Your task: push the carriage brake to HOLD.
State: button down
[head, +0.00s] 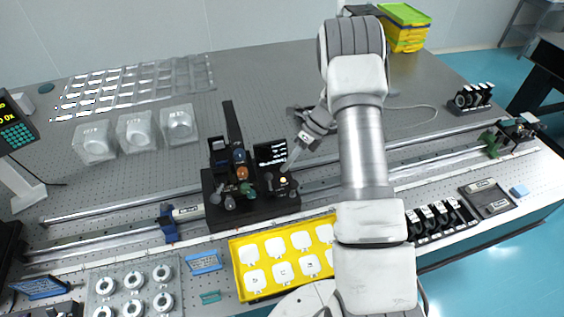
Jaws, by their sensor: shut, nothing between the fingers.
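The black carriage (245,215) stands across the long rail left of centre in the head view. It bears several knobs and levers, with grey, orange and green ends, and a dark panel (269,152) with white markings. I cannot tell which part is the brake, and no HOLD label is readable. My gripper (287,167) is shut and empty. It points down and left at the carriage's right part, close to a small pale lit spot (283,180). Whether the fingertips touch anything there is too small to tell.
A rail (110,210) runs across the table past the carriage. A yellow tray (241,282) with white pieces lies in front. Clear plastic boxes (137,131) stand behind left. A green clamp (490,142) sits at the rail's right end. The table's back middle is mostly free.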

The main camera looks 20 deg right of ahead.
jog(key=w+b+v, duration=0.1)
jog(key=v, duration=1)
jog(key=shift+d+f+b, duration=0.2)
jog(key=shift+f+b, duration=0.05)
jog(key=shift+b, duration=0.1)
jog(key=s+a+r+n+t+h, duration=0.1)
jog(key=s+a+r+n, duration=0.25)
jog(key=r, duration=0.25)
jog(key=s+a+r+n+h, duration=0.2)
jog(key=s+r+n, duration=0.2)
jog(key=r+n, duration=0.15)
jog(key=s+a+r+n+t+h, duration=0.1)
jog(key=s+a+r+n, duration=0.1)
jog(key=s+r+n, duration=0.35)
jog(key=s+a+r+n+t+h, duration=0.1)
jog(key=s+a+r+n+t, duration=0.1)
jog(key=s+n, duration=0.4)
jog(key=s+a+r+n+t+h, duration=0.1)
jog(key=s+r+n+t+h, duration=0.1)
jog(key=s+n, duration=0.5)
jog(key=shift+s+a+t, duration=0.4)
jog(key=shift+s, duration=0.8)
